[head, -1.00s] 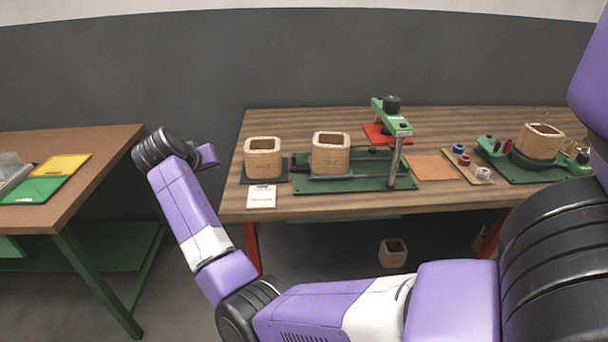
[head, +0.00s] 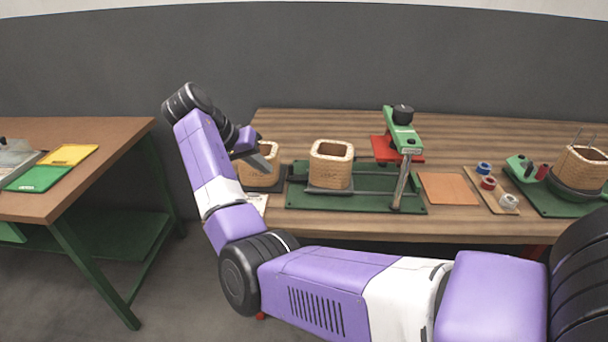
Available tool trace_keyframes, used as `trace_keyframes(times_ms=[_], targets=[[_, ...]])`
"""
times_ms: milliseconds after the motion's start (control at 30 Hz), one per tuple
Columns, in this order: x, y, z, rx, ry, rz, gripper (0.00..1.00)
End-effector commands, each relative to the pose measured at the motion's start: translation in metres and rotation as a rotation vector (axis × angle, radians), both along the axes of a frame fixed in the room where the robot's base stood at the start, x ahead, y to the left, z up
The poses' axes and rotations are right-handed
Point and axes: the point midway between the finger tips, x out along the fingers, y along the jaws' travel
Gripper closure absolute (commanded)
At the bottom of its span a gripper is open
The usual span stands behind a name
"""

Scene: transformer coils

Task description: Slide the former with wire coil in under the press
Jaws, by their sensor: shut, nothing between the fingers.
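The former with wire coil (head: 331,166) is a tan, square, hollow block standing upright on a dark carriage on the green press base (head: 375,199). The press (head: 402,130) has a green arm, a black knob and a red plate (head: 385,150), and stands to the right of that former. The former is apart from the press, left of the red plate. My gripper (head: 268,165) is shut and empty, in front of a second tan former (head: 258,178) at the left end of the bench, left of the press base. My gripper partly hides that second former.
A copper-coloured sheet (head: 449,188) and a board with small spools (head: 488,183) lie right of the press. Another coil former (head: 582,168) stands on a green stand at far right. A side table (head: 120,133) with yellow and green sheets stands left.

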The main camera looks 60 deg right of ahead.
Motion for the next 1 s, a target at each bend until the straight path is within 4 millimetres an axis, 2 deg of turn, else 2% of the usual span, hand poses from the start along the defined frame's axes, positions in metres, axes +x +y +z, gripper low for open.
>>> trace_keyframes(times_ms=[167, 600, 800, 1000], targets=[[-0.006, -0.009, -0.015, 0.001, 0.003, -0.001, 1.0], [-0.03, -0.053, -0.082, 0.001, 0.003, -0.002, 1.0], [-0.056, -0.063, -0.079, -0.001, 0.0, -0.001, 1.0], [-0.065, -0.067, -0.079, -0.001, 0.0, 0.001, 1.0]])
